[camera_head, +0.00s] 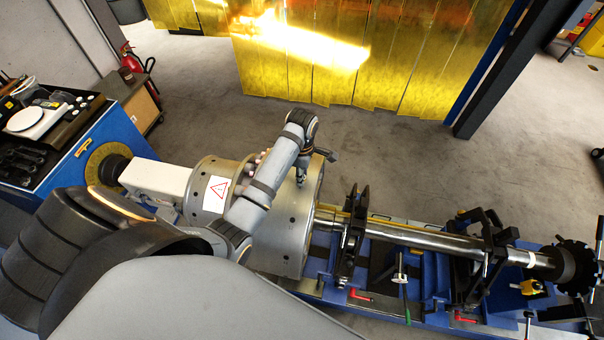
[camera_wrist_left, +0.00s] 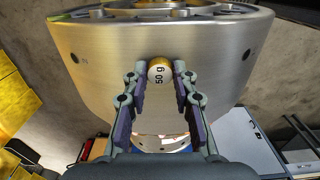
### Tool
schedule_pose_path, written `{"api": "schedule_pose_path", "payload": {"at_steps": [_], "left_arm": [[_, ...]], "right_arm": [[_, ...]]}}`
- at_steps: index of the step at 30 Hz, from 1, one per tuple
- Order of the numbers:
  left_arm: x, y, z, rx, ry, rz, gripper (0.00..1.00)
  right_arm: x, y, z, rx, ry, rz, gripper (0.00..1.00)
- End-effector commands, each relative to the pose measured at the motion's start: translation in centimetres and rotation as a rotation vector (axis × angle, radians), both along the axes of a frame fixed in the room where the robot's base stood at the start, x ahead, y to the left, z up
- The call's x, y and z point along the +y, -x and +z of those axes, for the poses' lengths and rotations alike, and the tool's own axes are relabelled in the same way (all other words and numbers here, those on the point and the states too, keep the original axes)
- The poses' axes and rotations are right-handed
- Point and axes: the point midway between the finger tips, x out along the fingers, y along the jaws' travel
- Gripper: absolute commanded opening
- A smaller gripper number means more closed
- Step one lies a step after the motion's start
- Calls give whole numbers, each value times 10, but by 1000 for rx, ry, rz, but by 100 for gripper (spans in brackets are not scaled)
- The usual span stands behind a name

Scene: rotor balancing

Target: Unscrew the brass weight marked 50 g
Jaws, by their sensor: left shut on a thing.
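The brass weight marked 50 g (camera_wrist_left: 159,73) sits at the side wall of the steel rotor drum (camera_wrist_left: 110,75), its label readable in the left wrist view. My left gripper (camera_wrist_left: 160,80) has a finger on each side of the weight and is shut on it. In the head view my left gripper (camera_head: 301,176) is at the far side of the drum (camera_head: 285,246), under my arm, and the weight is too small or hidden there. How deep the weight sits in its hole cannot be told. My right gripper is not in view.
Dark holes (camera_wrist_left: 245,53) show in the drum wall beside the weight. The rotor's shaft (camera_head: 440,242) runs right through black supports (camera_head: 354,240) on a blue bed. A scale (camera_head: 27,119) stands on the blue cabinet at left. The floor beyond the machine is clear.

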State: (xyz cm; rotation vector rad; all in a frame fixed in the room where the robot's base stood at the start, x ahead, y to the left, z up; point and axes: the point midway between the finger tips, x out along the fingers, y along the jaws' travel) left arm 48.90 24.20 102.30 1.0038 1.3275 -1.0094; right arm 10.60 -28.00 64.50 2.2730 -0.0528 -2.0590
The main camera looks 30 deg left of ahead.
Motion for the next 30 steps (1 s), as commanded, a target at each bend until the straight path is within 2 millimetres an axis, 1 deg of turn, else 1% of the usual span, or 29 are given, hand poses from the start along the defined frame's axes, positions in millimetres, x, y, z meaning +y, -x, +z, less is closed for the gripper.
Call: {"api": "schedule_pose_path", "payload": {"at_steps": [3, 11, 14, 21, 24, 27, 30], "left_arm": [[1, -2, 2, -5, -3, 60, 0], [1, -2, 2, -6, -3, 80, 0], [1, -2, 2, -6, -3, 228, 0], [1, -2, 3, -6, -2, 746, 0], [1, -2, 3, -6, -2, 894, 0], [1, -2, 3, -6, -2, 956, 0], [1, -2, 3, -6, -2, 962, 0]], "right_arm": [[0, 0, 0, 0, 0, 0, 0], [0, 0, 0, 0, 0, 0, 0], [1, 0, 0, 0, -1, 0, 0], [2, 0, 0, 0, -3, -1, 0], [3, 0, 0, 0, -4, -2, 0], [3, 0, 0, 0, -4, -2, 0], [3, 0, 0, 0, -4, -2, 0]]}}
